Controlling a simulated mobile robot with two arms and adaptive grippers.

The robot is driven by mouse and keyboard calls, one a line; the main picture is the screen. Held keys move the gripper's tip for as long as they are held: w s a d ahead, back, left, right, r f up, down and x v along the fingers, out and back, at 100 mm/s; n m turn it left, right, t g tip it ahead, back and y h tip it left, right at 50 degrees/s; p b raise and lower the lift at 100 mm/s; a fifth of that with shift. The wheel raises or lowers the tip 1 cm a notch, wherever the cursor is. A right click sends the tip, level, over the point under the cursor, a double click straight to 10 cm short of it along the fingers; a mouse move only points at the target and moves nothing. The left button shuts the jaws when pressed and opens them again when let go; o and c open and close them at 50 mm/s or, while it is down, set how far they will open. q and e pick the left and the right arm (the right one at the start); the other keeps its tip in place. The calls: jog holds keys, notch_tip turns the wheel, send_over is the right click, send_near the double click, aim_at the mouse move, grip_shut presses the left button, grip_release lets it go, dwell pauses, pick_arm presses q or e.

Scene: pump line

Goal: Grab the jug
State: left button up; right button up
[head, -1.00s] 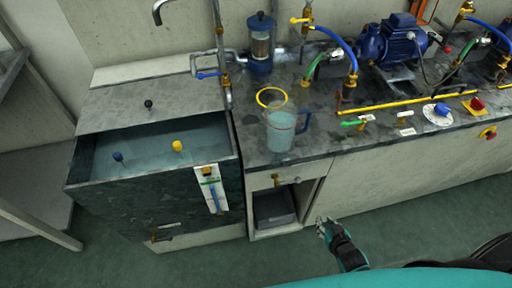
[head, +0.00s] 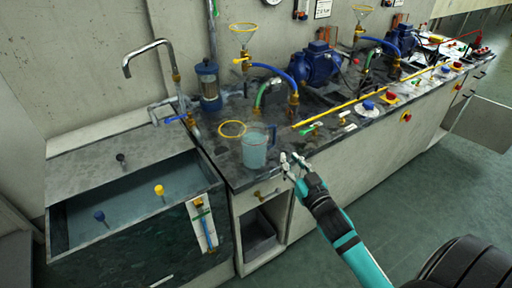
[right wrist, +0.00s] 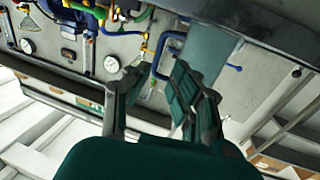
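The clear jug (head: 255,152) with a blue handle stands upright on the dark worktop (head: 226,170), near its front edge. It seems to hold bluish water. The handle is on its right side. My right gripper (head: 292,163) is just right of the jug, at the worktop's front edge, with its fingers apart and nothing between them. In the right wrist view the jug (right wrist: 208,52) and its blue handle lie beyond the fingertips of my right gripper (right wrist: 158,75); I see no clear contact. My left gripper is not in view.
A yellow ring (head: 232,129) shows just behind the jug. A water tank (head: 140,205) with a tap (head: 150,50) is at the left. Blue pumps (head: 315,65), hoses and a yellow pipe (head: 370,104) fill the worktop to the right. An open cupboard (head: 262,228) is below.

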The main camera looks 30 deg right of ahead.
aim_at(275, 137)
jog(key=w, duration=0.6)
jog(key=w+d, duration=0.1)
jog(key=w, duration=0.2)
jog(key=shift+w+d+r+p, duration=0.1)
jog(key=shift+w+p, duration=0.25)
grip_shut()
jog(key=shift+r, duration=0.15)
